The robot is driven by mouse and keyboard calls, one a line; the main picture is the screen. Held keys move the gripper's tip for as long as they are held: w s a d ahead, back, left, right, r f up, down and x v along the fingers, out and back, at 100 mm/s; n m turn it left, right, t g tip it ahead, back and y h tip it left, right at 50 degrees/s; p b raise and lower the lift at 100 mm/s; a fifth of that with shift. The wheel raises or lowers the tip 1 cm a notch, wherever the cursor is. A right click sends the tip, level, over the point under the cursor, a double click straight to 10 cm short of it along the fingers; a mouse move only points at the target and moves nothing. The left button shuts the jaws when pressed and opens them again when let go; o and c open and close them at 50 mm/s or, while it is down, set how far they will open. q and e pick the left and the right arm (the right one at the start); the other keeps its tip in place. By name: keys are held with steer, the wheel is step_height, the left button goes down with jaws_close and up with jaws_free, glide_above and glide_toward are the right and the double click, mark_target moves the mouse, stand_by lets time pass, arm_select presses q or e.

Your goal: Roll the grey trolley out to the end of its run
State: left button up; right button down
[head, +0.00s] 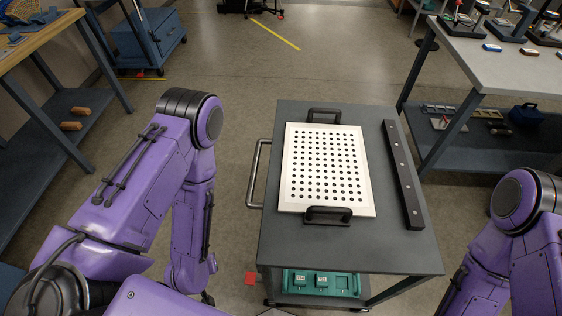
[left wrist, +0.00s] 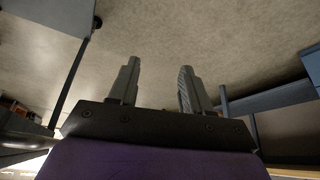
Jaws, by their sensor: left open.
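The grey trolley (head: 285,254) stands in front of me in the head view, with a dark flat top and a lower shelf. A grey bar handle (head: 260,173) sticks out from its left side. On top lies a white perforated plate (head: 325,206) with two black handles, and a black bar (head: 403,175). My left gripper (left wrist: 158,85) is open and empty in the left wrist view, its fingers over bare floor. In the head view my left forearm hangs left of the trolley, below the handle and apart from it. My right gripper is hidden below the picture's edge.
A teal tray (head: 349,290) sits on the trolley's lower shelf. A workbench (head: 480,62) stands close at the right, and a wooden-topped bench (head: 40,38) at the left. Floor is clear beyond the trolley. A small red mark (head: 251,278) lies on the floor.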

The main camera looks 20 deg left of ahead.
arm_select(q)
steer(key=w+f+n+t+h+b, duration=0.15)
steer(key=w+t, duration=0.25)
steer(key=w, duration=0.8)
steer(key=m+t+h+b, duration=0.2)
steer(key=h+b, duration=0.1)
steer(key=h, duration=1.1)
glide_toward(255, 170)
steer(key=x, duration=0.3)
steer(key=p+x, duration=0.1)
steer(key=x, duration=0.3)
steer(key=f+x, duration=0.1)
steer(key=x, duration=0.2)
steer(key=shift+w+a+p, duration=0.15)
steer(key=shift+w+p, duration=0.15)
steer(key=shift+w, duration=0.05)
jaws_close()
